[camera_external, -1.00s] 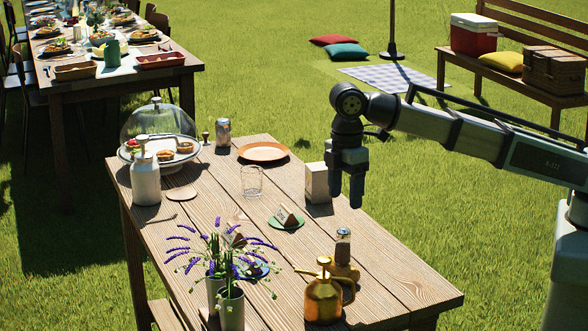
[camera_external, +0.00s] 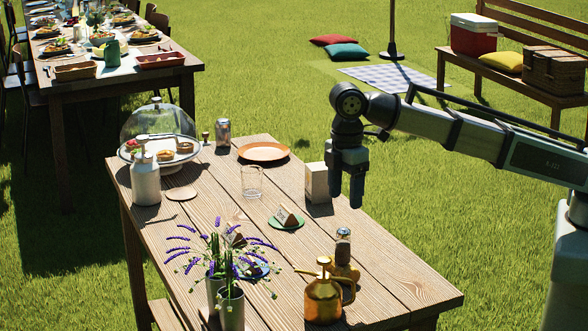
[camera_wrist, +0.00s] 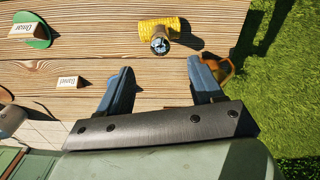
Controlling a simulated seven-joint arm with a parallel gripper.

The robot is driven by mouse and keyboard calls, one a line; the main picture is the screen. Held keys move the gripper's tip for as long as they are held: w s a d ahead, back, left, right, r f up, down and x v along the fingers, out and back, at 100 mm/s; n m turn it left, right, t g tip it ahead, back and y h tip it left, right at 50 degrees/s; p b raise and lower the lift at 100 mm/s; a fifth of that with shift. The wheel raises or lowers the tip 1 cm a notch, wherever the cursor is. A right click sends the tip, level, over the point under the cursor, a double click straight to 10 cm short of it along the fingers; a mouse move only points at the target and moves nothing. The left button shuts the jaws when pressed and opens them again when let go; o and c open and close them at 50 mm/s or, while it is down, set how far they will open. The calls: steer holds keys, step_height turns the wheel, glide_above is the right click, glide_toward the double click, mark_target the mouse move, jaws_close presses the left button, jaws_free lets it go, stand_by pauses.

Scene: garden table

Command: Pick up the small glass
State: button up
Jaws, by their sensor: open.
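The small glass (camera_external: 252,181) is clear and stands upright on the wooden table (camera_external: 375,262), left of the white box. My gripper (camera_external: 347,204) hangs above the table's right side, pointing down, to the right of the glass and apart from it. Its two fingers are spread with nothing between them. In the wrist view my gripper (camera_wrist: 163,75) is open over bare planks, and the glass does not show there.
Near the glass are a white box (camera_external: 316,183), a green coaster with a name card (camera_external: 287,222) and an orange plate (camera_external: 263,152). A glass dome (camera_external: 160,122) and white pump bottle (camera_external: 146,184) stand left. Lavender pots (camera_external: 231,309), an amber can (camera_external: 322,300) and a shaker (camera_external: 343,245) stand in front.

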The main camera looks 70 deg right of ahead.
steer(key=shift+o, duration=0.5)
steer(key=o, duration=0.5)
steer(key=shift+c, duration=0.2)
